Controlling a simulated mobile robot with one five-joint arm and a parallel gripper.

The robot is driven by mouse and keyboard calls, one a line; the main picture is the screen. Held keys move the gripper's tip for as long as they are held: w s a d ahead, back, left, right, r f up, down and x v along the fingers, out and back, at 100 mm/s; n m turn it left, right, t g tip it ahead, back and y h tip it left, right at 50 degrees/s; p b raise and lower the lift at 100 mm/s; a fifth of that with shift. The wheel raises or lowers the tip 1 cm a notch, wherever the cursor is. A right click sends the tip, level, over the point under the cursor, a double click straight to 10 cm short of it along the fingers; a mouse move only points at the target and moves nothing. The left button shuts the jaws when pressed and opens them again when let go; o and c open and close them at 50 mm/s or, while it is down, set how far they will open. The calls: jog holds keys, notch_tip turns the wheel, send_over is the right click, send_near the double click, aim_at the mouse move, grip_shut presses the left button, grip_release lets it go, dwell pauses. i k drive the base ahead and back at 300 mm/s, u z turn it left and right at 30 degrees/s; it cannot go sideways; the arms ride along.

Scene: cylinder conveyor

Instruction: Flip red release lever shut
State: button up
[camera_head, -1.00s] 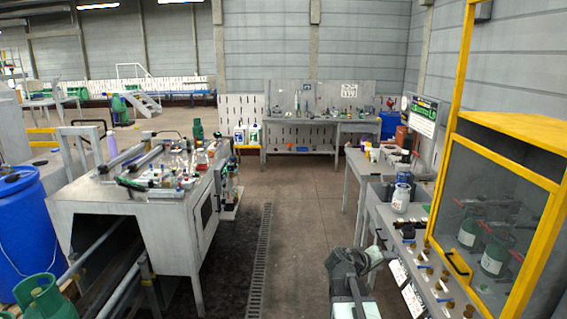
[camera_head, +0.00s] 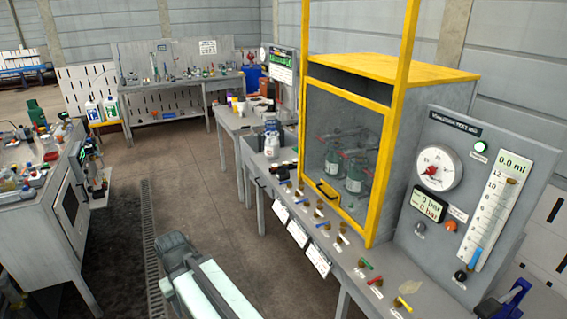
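A row of small valves with levers runs along the front of the bench on the right. A small red-handled lever (camera_head: 377,281) sits on the bench top near the lower right, between a green-handled lever (camera_head: 367,265) and a yellow-handled one (camera_head: 403,303). It is too small to tell whether it is open or shut. My arm shows at the bottom centre, left of the bench and apart from the red lever. I cannot make out my gripper's fingers in this view.
A gauge panel (camera_head: 483,130) with a dial stands behind the levers. White tags (camera_head: 317,262) hang off the bench's front edge. The floor (camera_head: 200,190) left of the bench is clear, with a drain grate.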

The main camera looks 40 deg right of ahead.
aim_at(380, 278)
jog(key=z, duration=1.65)
jog(key=k, duration=0.8)
jog(key=z, duration=0.3)
jog(key=i, duration=0.5)
jog(key=z, duration=0.05)
